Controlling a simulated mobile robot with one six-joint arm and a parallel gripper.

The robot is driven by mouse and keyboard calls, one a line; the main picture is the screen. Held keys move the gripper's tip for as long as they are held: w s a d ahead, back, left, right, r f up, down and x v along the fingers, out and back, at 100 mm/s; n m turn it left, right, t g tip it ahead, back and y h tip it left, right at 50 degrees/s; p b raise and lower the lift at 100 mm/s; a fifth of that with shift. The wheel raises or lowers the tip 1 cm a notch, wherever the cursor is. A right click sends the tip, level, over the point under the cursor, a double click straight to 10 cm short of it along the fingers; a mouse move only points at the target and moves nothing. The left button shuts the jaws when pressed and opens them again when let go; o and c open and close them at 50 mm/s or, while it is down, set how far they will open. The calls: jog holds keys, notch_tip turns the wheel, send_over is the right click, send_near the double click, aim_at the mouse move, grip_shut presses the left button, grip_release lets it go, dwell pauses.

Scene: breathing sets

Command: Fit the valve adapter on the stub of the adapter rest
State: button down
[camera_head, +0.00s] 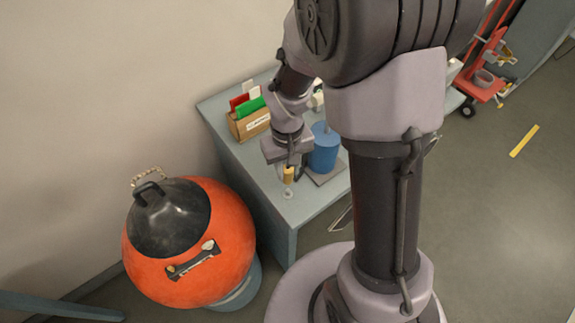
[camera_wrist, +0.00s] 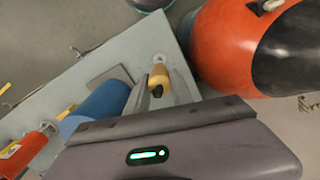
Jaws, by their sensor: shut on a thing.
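The valve adapter is a small yellow-brass cylinder (camera_head: 289,174) hanging upright below my gripper (camera_head: 288,161) in the head view. In the wrist view the adapter (camera_wrist: 159,76) shows at the tips of my gripper (camera_wrist: 152,91), which is shut on it. A small pale stub (camera_head: 288,191) stands on the bench just under the adapter. In the wrist view a pale round end (camera_wrist: 158,58) shows just past the adapter, probably this stub. I cannot tell whether adapter and stub touch. The rest's base is hard to make out.
A blue cylinder (camera_head: 324,150) stands on a grey plate right beside my gripper. A wooden box (camera_head: 252,125) with red and green cards is behind. The grey bench (camera_head: 262,190) ends close in front. A large orange vessel (camera_head: 222,225) with a black top stands left, off the bench.

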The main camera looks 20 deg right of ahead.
jog(key=b, duration=0.4)
send_over(288, 190)
jog(key=shift+w+f, duration=0.1)
jog(key=shift+f, duration=2.35)
jog(key=shift+f+b, duration=0.2)
jog(key=shift+b, duration=0.15)
jog(key=shift+f+b, duration=1.3)
jog(key=shift+f, duration=0.2)
jog(key=c, duration=1)
grip_release()
jog(key=shift+r, duration=0.1)
jog(key=shift+c, duration=0.2)
notch_tip(288, 190, up, 18)
jog(key=p, duration=0.7)
jog(key=shift+f, duration=0.25)
jog(key=shift+w, duration=0.1)
